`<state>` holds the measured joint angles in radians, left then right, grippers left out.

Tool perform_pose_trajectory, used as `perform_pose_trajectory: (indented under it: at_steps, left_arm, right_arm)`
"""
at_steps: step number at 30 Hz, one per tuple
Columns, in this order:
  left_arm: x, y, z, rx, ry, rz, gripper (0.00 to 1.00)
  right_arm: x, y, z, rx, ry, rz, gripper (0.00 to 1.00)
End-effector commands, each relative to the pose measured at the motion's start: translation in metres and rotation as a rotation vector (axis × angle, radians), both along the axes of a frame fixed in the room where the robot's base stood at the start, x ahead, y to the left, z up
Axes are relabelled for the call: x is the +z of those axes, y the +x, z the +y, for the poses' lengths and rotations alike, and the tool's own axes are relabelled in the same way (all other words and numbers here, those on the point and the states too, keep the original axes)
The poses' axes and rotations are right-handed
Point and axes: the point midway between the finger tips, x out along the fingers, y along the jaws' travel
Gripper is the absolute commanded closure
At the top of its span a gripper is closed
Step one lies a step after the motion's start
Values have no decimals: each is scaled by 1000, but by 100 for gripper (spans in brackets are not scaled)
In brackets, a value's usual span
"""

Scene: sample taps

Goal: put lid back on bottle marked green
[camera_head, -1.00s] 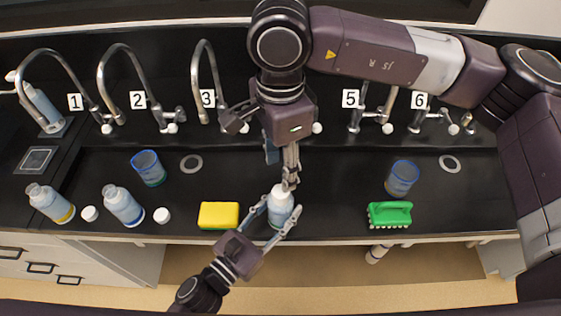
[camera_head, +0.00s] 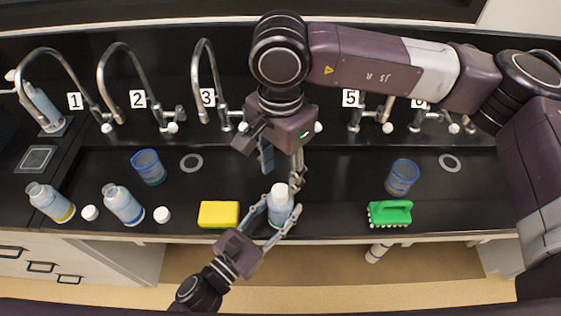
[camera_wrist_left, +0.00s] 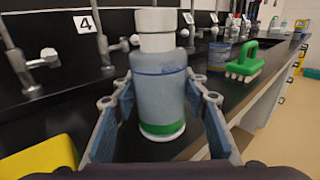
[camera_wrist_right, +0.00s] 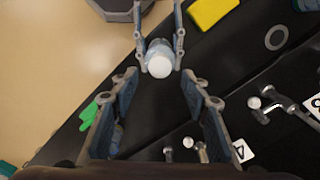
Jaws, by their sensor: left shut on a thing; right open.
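The bottle with a green band (camera_wrist_left: 162,100) stands upright near the counter's front edge; it also shows in the head view (camera_head: 280,212). A white lid (camera_wrist_left: 157,28) sits on its top, and it shows from above in the right wrist view (camera_wrist_right: 159,66). My left gripper (camera_head: 280,218) is shut around the bottle's body, with one finger on each side. My right gripper (camera_head: 283,172) is open and empty, just behind and above the lid, apart from it. In the right wrist view its fingers (camera_wrist_right: 168,100) are spread, with the lid beyond their tips.
A yellow sponge (camera_head: 219,214) lies left of the bottle and a green brush (camera_head: 390,213) to the right. Two more bottles (camera_head: 123,205) (camera_head: 50,203) stand at left with loose white lids (camera_head: 162,215) (camera_head: 90,213) beside them. Blue cups (camera_head: 148,168) (camera_head: 402,178) stand behind. Numbered taps line the back.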

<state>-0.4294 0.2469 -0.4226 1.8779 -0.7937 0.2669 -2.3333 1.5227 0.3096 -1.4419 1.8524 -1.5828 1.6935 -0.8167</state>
Motion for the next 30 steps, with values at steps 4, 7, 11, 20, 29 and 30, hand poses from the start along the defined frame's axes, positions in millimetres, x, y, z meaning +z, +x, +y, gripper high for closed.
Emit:
perform_pose_trajectory:
  at_steps: [4, 7, 11, 20, 29, 30]
  left_arm:
    - [0, 0, 0, 0, -1, -1, 100]
    - [0, 0, 0, 0, -1, -1, 100]
    - [0, 0, 0, 0, -1, -1, 100]
    - [0, 0, 0, 0, -1, -1, 100]
    - [0, 0, 0, 0, -1, -1, 100]
    - [0, 0, 0, 0, -1, -1, 100]
  right_arm:
    - [-25, -1, 0, 0, -1, 4, 58]
    - [-38, -1, 0, 0, -1, 3, 58]
    - [-49, 0, 0, 0, 1, 1, 58]
    - [-54, 0, 0, 0, 0, 0, 58]
    - [-53, 0, 0, 0, 0, 0, 83]
    - [-53, 0, 0, 0, 0, 0, 87]
